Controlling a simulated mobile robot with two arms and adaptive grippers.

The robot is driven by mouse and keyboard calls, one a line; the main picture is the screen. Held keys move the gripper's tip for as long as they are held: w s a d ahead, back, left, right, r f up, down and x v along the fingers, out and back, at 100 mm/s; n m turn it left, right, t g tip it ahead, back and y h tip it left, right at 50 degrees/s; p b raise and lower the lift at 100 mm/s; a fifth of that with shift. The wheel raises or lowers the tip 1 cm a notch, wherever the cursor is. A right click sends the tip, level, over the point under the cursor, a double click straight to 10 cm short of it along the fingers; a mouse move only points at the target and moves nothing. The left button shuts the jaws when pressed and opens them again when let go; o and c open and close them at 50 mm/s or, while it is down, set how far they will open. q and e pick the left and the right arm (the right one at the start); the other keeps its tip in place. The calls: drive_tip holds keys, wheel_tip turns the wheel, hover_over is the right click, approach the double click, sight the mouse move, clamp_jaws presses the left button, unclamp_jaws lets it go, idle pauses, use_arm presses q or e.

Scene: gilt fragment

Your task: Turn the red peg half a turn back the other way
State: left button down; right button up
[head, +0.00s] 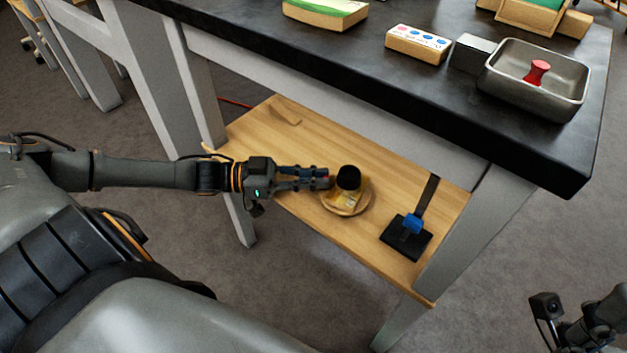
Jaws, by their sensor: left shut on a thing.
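On the lower wooden shelf stands a small yellow body with a black rounded top (349,178), on a round wooden base (346,208). A small red peg (330,182) shows at its left side, mostly hidden by my fingers. My left gripper (325,182) reaches in level from the left and is shut on the red peg. The peg's turn angle cannot be read. Part of my right arm's end (590,325) shows at the lower right corner, cut by the frame; its fingers are not clear.
A dark tabletop (350,70) overhangs the shelf (285,150). On it stand a metal tray (560,101) with a red spool-shaped piece (537,72), and a block with coloured dots (417,45). A black pad with a blue piece (407,238) lies right on the shelf, near a grey leg (470,225).

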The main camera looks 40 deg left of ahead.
use_arm(q)
drive_tip(key=shift+w+b, duration=0.1)
drive_tip(key=shift+b, duration=0.2)
idle(0.4)
drive_tip(key=c, duration=1.7)
unclamp_jaws()
drive_tip(key=shift+o, duration=0.2)
drive_tip(key=v, duration=1.2)
drive_tip(key=shift+w+a, duration=0.15)
drive_tip(key=shift+w, duration=0.1)
